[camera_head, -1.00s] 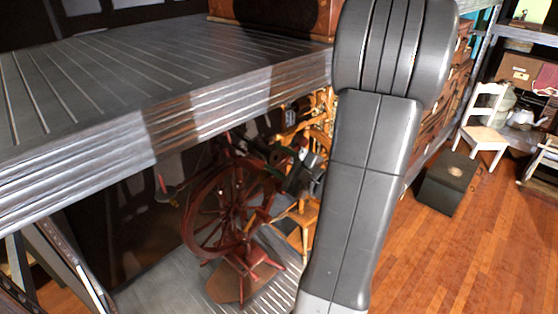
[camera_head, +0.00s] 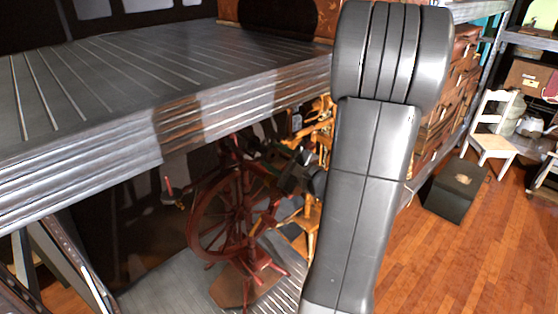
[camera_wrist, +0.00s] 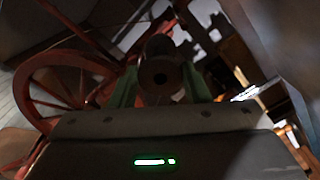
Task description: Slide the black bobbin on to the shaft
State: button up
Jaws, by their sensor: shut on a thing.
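A dark red spinning wheel (camera_head: 222,225) stands on the lower shelf board, under the upper shelf; its spoked wheel also shows at the left of the wrist view (camera_wrist: 68,88). My gripper (camera_head: 288,170) reaches in from the right beside the wheel's upper part; in the head view its fingertips are too dark to make out. In the wrist view its green fingers (camera_wrist: 158,88) are shut on the black bobbin (camera_wrist: 160,77), gripping it from both sides. The bobbin's round end with a central hole faces the wrist camera. I cannot make out the shaft clearly.
The upper metal shelf (camera_head: 90,95) hangs close above the wheel. The lower shelf board (camera_head: 165,288) is ribbed metal. A pale wooden frame (camera_head: 318,130) stands behind my gripper. At the right are a black box (camera_head: 455,190), a white chair (camera_head: 490,130) and open wood floor.

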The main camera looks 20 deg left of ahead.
aim_at(255, 145)
jog(key=shift+b+x, duration=0.85)
jog(key=shift+x, duration=2.5)
jog(key=o, duration=0.9)
jog(key=shift+c, duration=0.2)
jog(key=b+v, duration=0.1)
jog(key=v, duration=1.2)
jog(key=shift+s+d+b, duration=0.25)
jog(key=shift+d+b, duration=0.05)
jog(key=shift+a, duration=0.15)
